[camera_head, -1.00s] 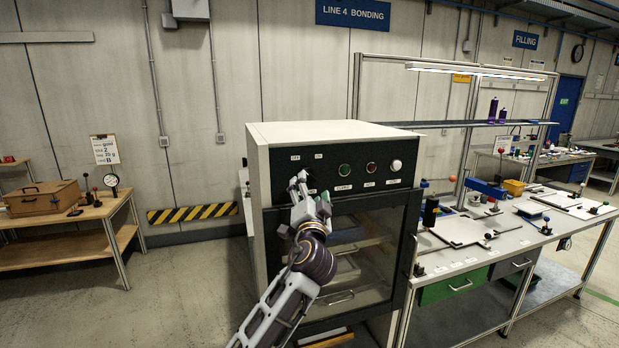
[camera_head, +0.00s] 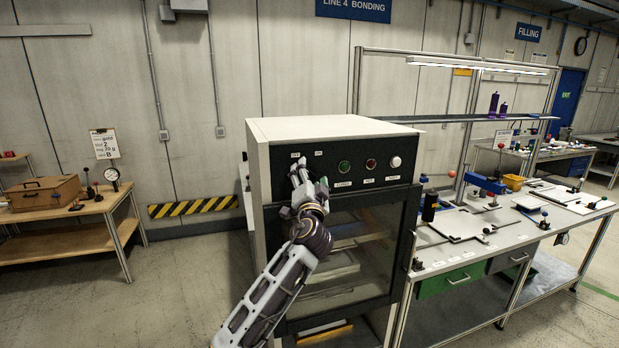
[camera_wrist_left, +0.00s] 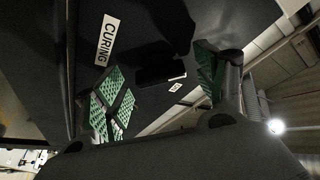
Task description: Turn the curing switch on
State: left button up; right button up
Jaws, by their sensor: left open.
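The curing oven (camera_head: 345,128) is a pale cabinet with a black control panel. Its OFF and ON labels are at the panel's upper left. My left gripper (camera_head: 299,172) is at the panel just below these labels and hides the switch in the head view. In the left wrist view a dark switch knob (camera_wrist_left: 160,74) shows between the green-padded fingers, close to the panel face, with a CURING label (camera_wrist_left: 107,40) beside it. The fingers are apart, one on each side of the knob; I cannot tell whether they touch it. My right gripper is not in view.
A green button (camera_head: 344,167), a red button (camera_head: 371,164) and a white button (camera_head: 396,162) sit right of the gripper. The glass oven door (camera_head: 365,250) is below. A workbench (camera_head: 450,262) stands right; a wooden table (camera_head: 70,237) stands left.

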pick_arm(q)
jog(key=c, duration=1)
jog(key=shift+m+h, duration=0.4)
jog(key=shift+m, duration=0.4)
jog(key=shift+a+r+m+g+h, duration=0.1)
jog(key=shift+m+g+h, duration=0.5)
jog(key=shift+m, duration=1.1)
jog(key=m+g, duration=0.2)
jog(key=m, duration=0.2)
jog(key=shift+r+m, duration=0.1)
jog(key=shift+m, duration=0.3)
jog(key=m+g, duration=0.1)
jog(key=m, duration=0.3)
jog(key=shift+r+g, duration=0.15)
jog(key=shift+g, duration=0.25)
jog(key=shift+m+g+y, duration=0.7)
jog(key=shift+m+y, duration=0.2)
jog(key=shift+m, duration=0.7)
